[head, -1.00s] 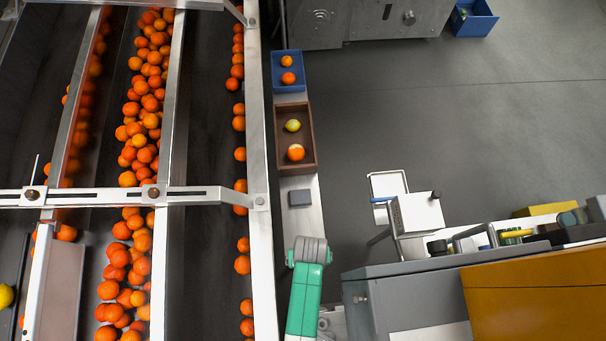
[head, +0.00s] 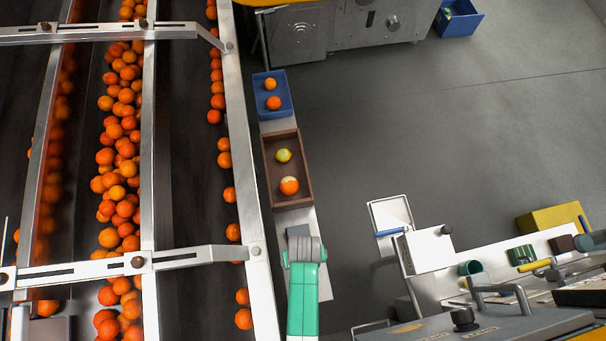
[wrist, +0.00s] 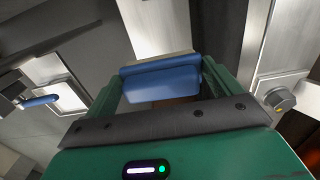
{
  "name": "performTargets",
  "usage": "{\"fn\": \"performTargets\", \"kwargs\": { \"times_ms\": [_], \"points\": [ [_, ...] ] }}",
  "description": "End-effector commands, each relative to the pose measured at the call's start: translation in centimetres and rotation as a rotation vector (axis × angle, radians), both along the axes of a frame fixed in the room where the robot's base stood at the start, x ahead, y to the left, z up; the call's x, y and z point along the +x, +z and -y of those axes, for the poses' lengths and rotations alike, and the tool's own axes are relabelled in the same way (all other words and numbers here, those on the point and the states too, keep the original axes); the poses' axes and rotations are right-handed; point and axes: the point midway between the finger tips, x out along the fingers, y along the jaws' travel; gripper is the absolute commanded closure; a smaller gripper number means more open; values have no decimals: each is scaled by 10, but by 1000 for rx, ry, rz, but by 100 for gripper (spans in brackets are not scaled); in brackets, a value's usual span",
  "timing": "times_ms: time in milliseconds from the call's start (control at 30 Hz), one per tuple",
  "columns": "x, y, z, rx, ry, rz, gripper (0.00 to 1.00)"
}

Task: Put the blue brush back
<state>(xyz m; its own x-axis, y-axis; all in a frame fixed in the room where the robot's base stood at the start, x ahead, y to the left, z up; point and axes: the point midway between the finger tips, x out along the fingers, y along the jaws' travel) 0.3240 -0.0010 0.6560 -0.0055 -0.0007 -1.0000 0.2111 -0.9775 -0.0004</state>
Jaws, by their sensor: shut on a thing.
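My gripper (wrist: 161,68) fills the middle of the wrist view, with a green finger on each side. It is shut on the blue brush (wrist: 162,84), a blue block with a pale strip along its far edge. In the head view my green arm reaches up along the narrow ledge beside the conveyor. The gripper and the held brush cannot be made out there.
A brown tray (head: 270,176) holds a lemon and an orange. A blue tray (head: 259,99) beyond it holds two oranges. The conveyor rail (head: 243,160) runs close on the left. A white box-shaped unit (head: 428,250) stands right. Open floor (head: 390,130) lies between.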

Motion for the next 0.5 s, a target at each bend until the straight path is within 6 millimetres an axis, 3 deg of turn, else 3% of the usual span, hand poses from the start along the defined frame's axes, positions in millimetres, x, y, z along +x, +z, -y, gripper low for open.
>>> {"fn": "performTargets", "kwargs": {
  "times_ms": [33, 233, 500],
  "points": [
    [1, -20, 0, 0, 0, 3, 38],
    [1, -57, 0, 0, 0, 3, 38],
    [2, -67, 0, 0, 0, 3, 38]
  ]
}}
